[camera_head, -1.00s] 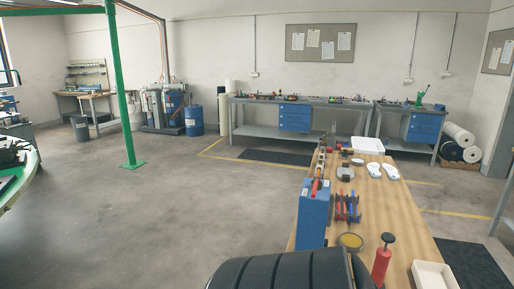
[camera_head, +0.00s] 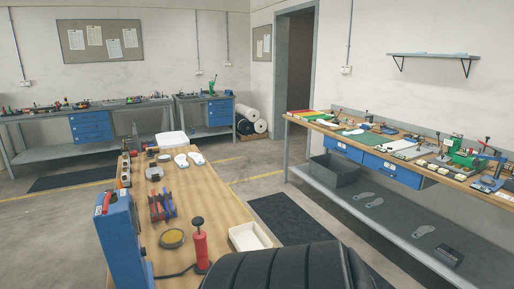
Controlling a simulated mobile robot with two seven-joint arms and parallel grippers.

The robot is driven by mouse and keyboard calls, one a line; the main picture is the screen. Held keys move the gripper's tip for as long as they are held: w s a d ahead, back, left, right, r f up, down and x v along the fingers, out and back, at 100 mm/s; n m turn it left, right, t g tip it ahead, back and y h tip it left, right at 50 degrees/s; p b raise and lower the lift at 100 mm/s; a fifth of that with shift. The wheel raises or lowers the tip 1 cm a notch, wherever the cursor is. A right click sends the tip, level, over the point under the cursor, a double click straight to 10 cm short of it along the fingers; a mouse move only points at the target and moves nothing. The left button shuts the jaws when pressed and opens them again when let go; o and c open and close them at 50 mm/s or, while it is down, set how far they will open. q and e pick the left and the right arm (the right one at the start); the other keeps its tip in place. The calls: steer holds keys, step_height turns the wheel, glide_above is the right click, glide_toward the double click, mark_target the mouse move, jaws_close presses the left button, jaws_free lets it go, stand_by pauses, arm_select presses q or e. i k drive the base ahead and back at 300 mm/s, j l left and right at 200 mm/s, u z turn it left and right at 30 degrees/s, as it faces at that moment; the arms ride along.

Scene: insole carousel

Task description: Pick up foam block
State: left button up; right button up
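I cannot make out a foam block for certain in this view. Several small items lie on the right-hand workbench (camera_head: 300,119), among them coloured sheets (camera_head: 312,116), a green sheet (camera_head: 362,140) and a row of small pale pieces (camera_head: 447,172), too small to identify. Neither of my grippers is in view.
A wooden table (camera_head: 214,206) close in front carries a blue box-shaped device (camera_head: 120,240), a red pump (camera_head: 200,246), a white tray (camera_head: 250,237) and white insoles (camera_head: 181,160). A grey bin (camera_head: 335,170) sits on the right bench's lower shelf. Floor between the tables is clear around a dark mat (camera_head: 285,218).

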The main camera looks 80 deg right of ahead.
mark_target(442, 171)
steer(key=k+l+z, duration=0.1)
steer(key=z, duration=0.3)
steer(key=l+z, duration=0.2)
steer(key=z, duration=0.25)
steer(key=k+l+z, duration=0.1)
steer(key=z, duration=0.3)
steer(key=l+z, duration=0.25)
steer(key=z, duration=0.2)
steer(key=l+z, duration=0.3)
steer(key=i+l+z, duration=0.1)
steer(key=l+z, duration=0.2)
steer(key=i+l+z, duration=0.25)
steer(key=l, duration=0.2)
steer(key=l+z, duration=0.3)
steer(key=i+l+z, duration=0.3)
steer(key=i+l, duration=0.35)
steer(key=l, duration=0.2)
steer(key=i+l+z, duration=0.1)
steer(key=i+l, duration=0.25)
steer(key=l, duration=0.2)
steer(key=i+l, duration=0.4)
steer(key=l+z, duration=0.05)
steer(key=l, duration=0.05)
